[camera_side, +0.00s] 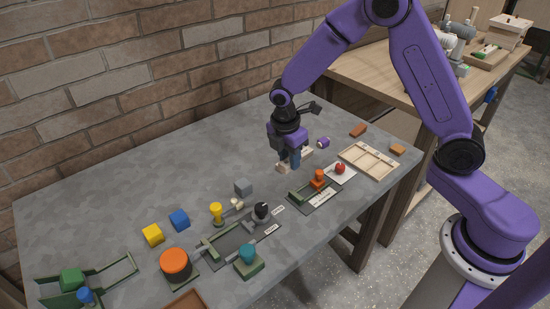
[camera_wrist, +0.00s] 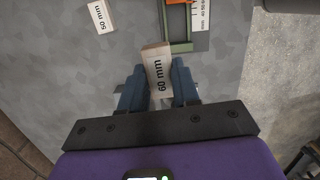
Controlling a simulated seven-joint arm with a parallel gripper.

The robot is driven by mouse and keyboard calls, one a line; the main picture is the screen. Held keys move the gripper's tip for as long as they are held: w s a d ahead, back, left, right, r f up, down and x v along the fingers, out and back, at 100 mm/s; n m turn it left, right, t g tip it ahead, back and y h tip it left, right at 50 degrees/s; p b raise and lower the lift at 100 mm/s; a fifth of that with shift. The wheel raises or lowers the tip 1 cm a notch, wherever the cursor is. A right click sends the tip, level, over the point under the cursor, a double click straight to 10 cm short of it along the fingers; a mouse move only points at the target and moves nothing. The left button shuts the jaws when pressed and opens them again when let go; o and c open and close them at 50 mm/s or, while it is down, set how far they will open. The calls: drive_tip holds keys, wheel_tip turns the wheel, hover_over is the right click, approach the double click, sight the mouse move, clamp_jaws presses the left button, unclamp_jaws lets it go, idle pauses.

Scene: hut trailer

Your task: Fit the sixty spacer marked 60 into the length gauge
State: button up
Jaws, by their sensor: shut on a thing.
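The spacer (camera_wrist: 158,68) is a pale block marked "60 mm". It sits between the two fingers of my gripper (camera_wrist: 158,88), which is shut on it; one end sticks out beyond the fingertips. In the side view my gripper (camera_side: 290,163) points down over the grey table. The length gauge (camera_side: 299,196) is a green frame on a dark plate with an orange part, just right of and nearer than my gripper. In the wrist view the gauge (camera_wrist: 181,47) shows at the top, partly cut off, with a printed scale. The spacer is apart from it.
A pale spacer marked "50 mm" (camera_wrist: 100,17) lies on the table, upper left in the wrist view. A wooden tray (camera_side: 371,160) and a white card with a red ball (camera_side: 340,169) stand right of the gauge. Several coloured blocks and knobs fill the left front.

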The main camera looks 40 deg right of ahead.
drive_tip(key=shift+m, duration=0.3)
drive_tip(key=s+d+f, duration=0.1)
drive_tip(key=d, duration=0.1)
drive_tip(key=s+d+f, duration=0.1)
drive_tip(key=s+d, duration=0.1)
drive_tip(key=shift+f, duration=0.1)
drive_tip(key=shift+a, duration=0.1)
hover_over(306, 193)
drive_tip(key=shift+a+f, duration=0.15)
drive_tip(key=shift+f, duration=1.2)
drive_tip(key=shift+a+f, duration=0.15)
drive_tip(key=shift+f, duration=1.15)
drive_tip(key=shift+f, duration=1.45)
idle(0.6)
drive_tip(key=o, duration=1.1)
